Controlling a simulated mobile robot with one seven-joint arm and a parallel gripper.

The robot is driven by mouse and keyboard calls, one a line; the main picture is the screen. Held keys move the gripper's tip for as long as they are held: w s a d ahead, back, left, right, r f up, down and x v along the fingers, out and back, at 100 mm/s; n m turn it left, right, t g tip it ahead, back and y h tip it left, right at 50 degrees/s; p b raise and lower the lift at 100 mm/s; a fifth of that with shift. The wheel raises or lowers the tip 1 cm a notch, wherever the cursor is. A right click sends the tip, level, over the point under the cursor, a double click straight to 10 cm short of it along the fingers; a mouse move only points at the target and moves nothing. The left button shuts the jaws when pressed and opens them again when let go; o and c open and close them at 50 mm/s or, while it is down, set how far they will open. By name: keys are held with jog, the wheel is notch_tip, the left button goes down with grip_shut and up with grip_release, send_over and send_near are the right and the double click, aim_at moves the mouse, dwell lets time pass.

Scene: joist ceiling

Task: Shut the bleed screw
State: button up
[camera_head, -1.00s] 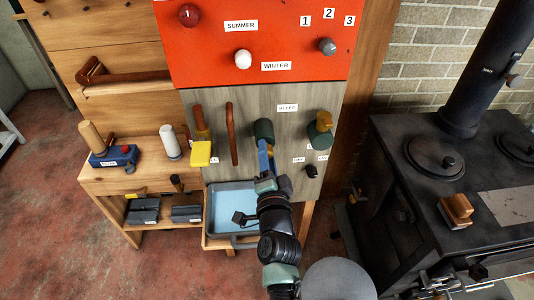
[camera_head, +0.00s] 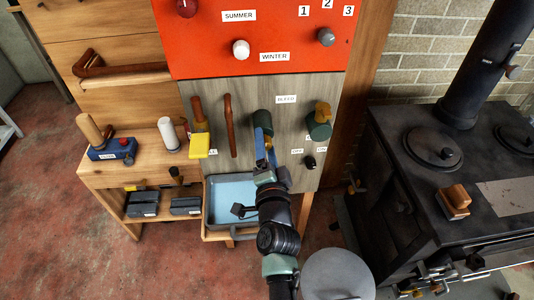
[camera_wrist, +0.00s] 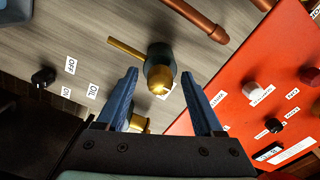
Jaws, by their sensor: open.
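The bleed screw looks like the dark green round fitting (camera_head: 262,117) below and left of the BLEED label (camera_head: 286,99) on the grey wood panel. In the wrist view the fitting (camera_wrist: 158,54) has a brass end facing me, and a thin brass rod sticks out to its upper left. My gripper (camera_head: 264,139) is open and empty in front of it. In the wrist view the blue fingers (camera_wrist: 159,76) reach up on either side of the brass end, apart from it as far as I can see. The fingers partly cover the fitting in the head view.
A copper bar (camera_head: 229,125) stands out on the left. The red panel (camera_head: 260,40) is above. A black stove (camera_head: 430,200) stands at right.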

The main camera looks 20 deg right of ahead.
jog(key=p+v, duration=0.2)
jog(key=v, duration=1.1)
jog(key=shift+w, duration=0.1)
